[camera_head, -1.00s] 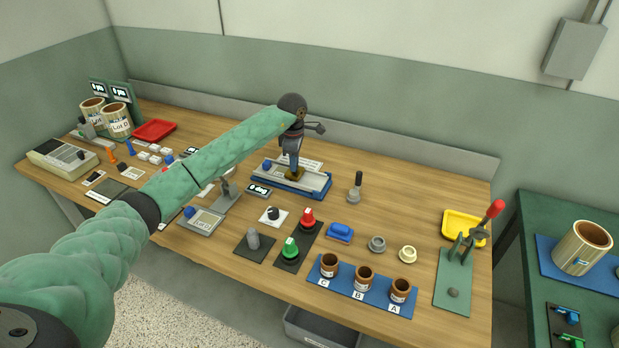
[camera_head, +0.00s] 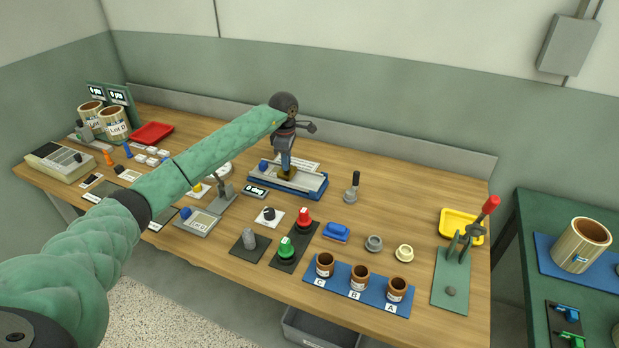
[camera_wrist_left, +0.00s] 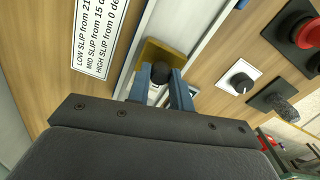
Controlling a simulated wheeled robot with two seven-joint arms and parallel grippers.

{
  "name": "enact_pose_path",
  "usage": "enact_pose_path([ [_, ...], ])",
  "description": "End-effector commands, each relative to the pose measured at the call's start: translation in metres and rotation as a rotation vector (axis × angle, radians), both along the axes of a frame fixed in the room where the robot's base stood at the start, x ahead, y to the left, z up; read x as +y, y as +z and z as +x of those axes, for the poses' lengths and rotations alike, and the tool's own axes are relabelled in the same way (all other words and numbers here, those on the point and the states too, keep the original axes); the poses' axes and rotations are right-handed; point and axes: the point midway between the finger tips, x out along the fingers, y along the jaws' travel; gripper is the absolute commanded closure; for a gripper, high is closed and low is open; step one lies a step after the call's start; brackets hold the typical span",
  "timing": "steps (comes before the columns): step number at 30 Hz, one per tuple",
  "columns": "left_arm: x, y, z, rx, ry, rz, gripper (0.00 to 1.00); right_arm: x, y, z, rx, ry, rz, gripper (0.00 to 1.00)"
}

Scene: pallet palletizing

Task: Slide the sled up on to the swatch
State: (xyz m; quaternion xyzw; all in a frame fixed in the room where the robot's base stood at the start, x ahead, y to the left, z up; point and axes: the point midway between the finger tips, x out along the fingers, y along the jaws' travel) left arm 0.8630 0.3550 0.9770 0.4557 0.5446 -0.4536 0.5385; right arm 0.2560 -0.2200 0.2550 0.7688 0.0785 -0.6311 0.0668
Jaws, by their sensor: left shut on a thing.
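The sled (camera_wrist_left: 172,54), a brass-coloured block with a dark round knob, sits on the pale sloping board (camera_head: 308,182) with a blue base. It also shows small in the head view (camera_head: 287,175), under my gripper. My left gripper (camera_head: 287,163) points down at the board and is shut on the sled's knob; in the left wrist view its blue fingers (camera_wrist_left: 161,84) flank the knob. I cannot clearly pick out the swatch; a whitish patch on the board lies partly hidden between the fingers. My right gripper is not in view.
A slip-angle card (camera_wrist_left: 101,34) lies behind the board. A small display (camera_head: 255,192), a black knob on a white plate (camera_head: 268,214) and red and green buttons (camera_head: 303,216) stand in front. A grey lever (camera_head: 352,187) stands to the right, with bare wood around it.

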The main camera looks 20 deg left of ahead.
Motion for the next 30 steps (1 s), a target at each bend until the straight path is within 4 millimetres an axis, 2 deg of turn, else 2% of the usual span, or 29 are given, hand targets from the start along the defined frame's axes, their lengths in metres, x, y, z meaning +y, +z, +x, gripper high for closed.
enact_pose_path([
  [1, 0.0161, 0.0105, 0.0047, -0.016, 0.022, 0.004, 0.98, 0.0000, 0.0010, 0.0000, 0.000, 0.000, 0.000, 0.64],
  [24, 0.0216, 0.0105, 0.0059, -0.018, 0.023, 0.004, 0.98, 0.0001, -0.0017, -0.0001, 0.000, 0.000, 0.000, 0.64],
  [25, 0.0214, 0.0106, 0.0059, -0.018, 0.022, 0.004, 0.74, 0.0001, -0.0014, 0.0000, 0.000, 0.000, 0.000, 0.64],
  [28, 0.0203, 0.0080, 0.0047, -0.013, 0.021, 0.003, 0.54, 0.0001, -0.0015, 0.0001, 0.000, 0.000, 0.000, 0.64],
  [30, 0.0190, 0.0037, 0.0031, -0.008, 0.019, 0.004, 0.53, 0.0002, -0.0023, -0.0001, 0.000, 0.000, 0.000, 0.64],
])
